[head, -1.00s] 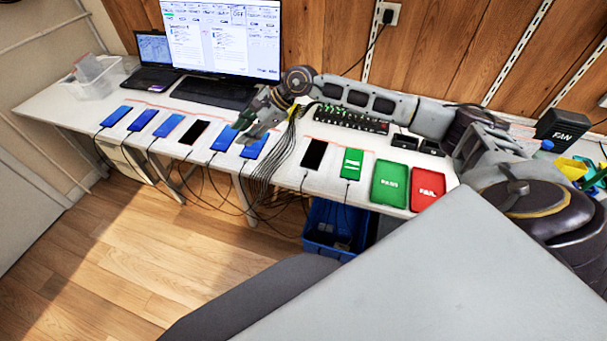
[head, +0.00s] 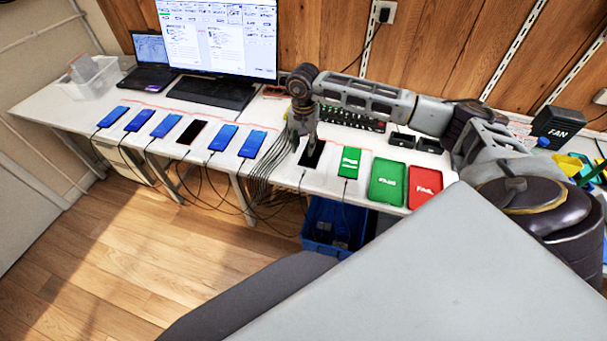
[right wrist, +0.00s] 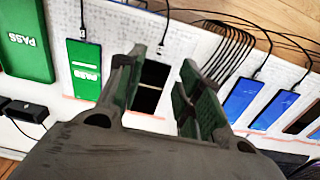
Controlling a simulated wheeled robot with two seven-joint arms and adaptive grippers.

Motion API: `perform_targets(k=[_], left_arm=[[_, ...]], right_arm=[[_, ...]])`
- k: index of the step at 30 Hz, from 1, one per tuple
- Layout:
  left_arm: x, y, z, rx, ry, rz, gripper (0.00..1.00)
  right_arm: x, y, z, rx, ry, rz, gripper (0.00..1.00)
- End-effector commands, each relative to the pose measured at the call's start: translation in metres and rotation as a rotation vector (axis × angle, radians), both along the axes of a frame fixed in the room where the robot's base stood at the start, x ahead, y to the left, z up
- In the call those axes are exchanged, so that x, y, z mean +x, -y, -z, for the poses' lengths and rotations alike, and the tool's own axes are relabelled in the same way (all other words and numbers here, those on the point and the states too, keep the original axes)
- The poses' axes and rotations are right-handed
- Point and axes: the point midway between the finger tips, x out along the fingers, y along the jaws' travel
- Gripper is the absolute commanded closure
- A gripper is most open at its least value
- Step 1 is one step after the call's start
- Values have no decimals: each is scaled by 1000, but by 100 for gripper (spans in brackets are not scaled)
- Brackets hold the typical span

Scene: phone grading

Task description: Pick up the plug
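Several phones lie in a row on the white table, each with a cable at its front edge. My right gripper (head: 303,132) is above the black phone (head: 313,153) right of the cable bundle. In the right wrist view my right gripper (right wrist: 162,65) is open, with a finger on each side of that black phone (right wrist: 150,88) and nothing held. My left gripper is not in view.
A bundle of grey cables (head: 270,160) hangs over the table edge left of the gripper. A phone with a green screen (head: 349,162), a green PASS tray (head: 388,181) and a red FAIL tray (head: 425,187) lie to the right. A power strip (head: 350,118) lies behind.

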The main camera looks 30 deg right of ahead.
Motion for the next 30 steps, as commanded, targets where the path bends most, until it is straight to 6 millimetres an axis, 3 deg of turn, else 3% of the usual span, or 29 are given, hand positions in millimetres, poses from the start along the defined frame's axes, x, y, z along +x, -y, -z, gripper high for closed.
perform_targets(k=[11, 30], left_arm=[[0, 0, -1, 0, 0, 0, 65], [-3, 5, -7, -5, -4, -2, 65]], right_arm=[[0, -1, 5, 2, 0, 3, 64], [1, -1, 78, 3, 1, 3, 64]])
